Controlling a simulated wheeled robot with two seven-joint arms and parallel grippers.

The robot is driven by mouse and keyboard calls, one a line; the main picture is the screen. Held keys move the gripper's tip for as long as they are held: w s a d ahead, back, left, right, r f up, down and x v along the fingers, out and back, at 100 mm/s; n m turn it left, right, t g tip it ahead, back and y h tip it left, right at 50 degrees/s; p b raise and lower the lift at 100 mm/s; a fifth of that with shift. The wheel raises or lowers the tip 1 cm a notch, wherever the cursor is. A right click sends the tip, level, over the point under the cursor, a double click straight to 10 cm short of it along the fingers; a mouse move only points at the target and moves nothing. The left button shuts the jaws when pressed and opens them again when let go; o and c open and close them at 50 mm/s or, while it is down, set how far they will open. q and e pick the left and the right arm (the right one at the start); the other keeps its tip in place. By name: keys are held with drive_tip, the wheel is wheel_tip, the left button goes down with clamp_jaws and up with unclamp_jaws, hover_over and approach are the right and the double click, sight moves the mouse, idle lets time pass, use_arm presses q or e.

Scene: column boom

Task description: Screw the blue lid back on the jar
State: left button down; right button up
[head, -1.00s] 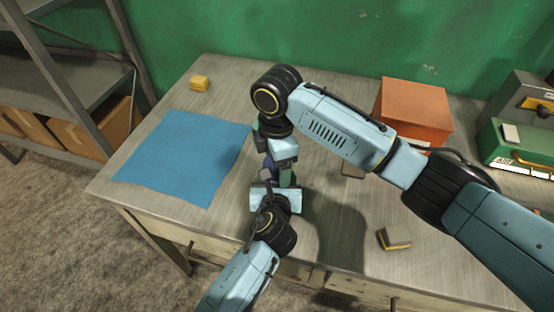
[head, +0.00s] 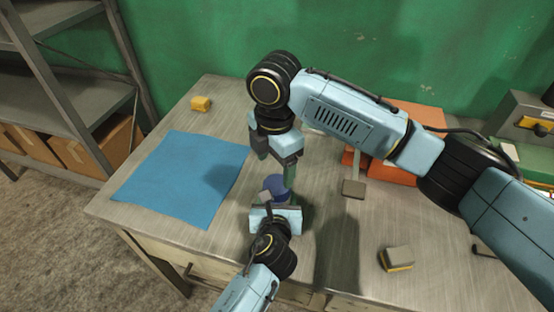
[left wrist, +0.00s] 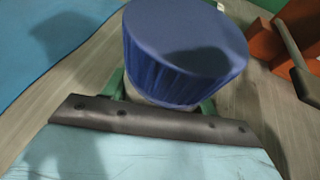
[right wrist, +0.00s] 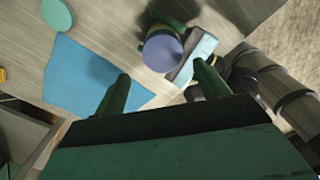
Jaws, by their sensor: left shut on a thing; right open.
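The blue lid (head: 275,184) sits on top of the jar, which is mostly hidden in the head view. In the left wrist view the lid (left wrist: 185,45) looks level and covers the mouth of the pale jar (left wrist: 150,98). I cannot tell how tight it is. My left gripper (head: 277,210) is shut around the jar's body below the lid and holds it upright at the table. My right gripper (head: 277,164) is open, empty and above the lid. In the right wrist view its fingers (right wrist: 163,86) are spread, with the lid (right wrist: 162,51) apart from them.
A blue mat (head: 185,178) lies to the left, with a yellow block (head: 201,103) behind it. An orange box (head: 408,115) stands behind my right arm. A grey-and-yellow block (head: 397,258) lies at the front right. A small grey-brown piece (head: 353,188) lies right of the jar.

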sight(277, 184)
drive_tip(key=n, duration=0.1)
drive_tip(key=r+n, duration=0.1)
drive_tip(key=n, duration=0.1)
drive_tip(key=shift+d+r, duration=0.2)
drive_tip(key=shift+r, duration=0.05)
drive_tip(key=shift+f, duration=4.05)
drive_tip(key=c, duration=1)
drive_tip(key=m, duration=0.6)
drive_tip(key=o, duration=1.1)
drive_tip(key=shift+s, duration=0.1)
